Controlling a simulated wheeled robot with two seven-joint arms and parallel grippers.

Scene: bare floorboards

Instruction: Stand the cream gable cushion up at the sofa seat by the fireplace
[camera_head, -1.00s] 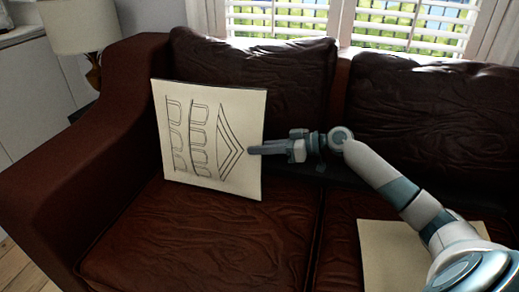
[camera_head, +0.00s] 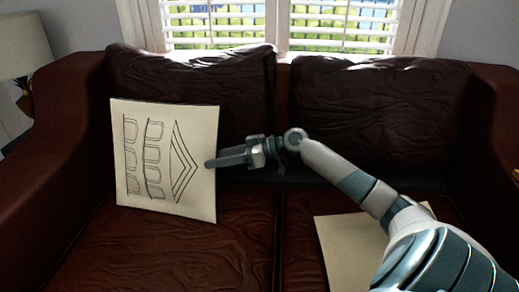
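A thin, square cream cushion (camera_head: 206,200) with a dark line drawing of a gable and rows of windows stands upright on the left sofa seat (camera_head: 160,255). It tilts slightly back toward the back cushion. The gable points to the right, so the drawing lies sideways. My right gripper (camera_head: 212,163) reaches in from the right and is shut on its right edge. One finger shows in front of the edge, and the other is hidden. My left gripper is out of view. No fireplace shows.
A second plain cream square (camera_head: 345,250) lies flat on the right sofa seat, partly behind my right arm. Two dark leather back cushions (camera_head: 190,80) (camera_head: 380,110) line the sofa back. The left armrest (camera_head: 60,140) is beside the cream cushion. A lamp (camera_head: 22,45) stands at far left.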

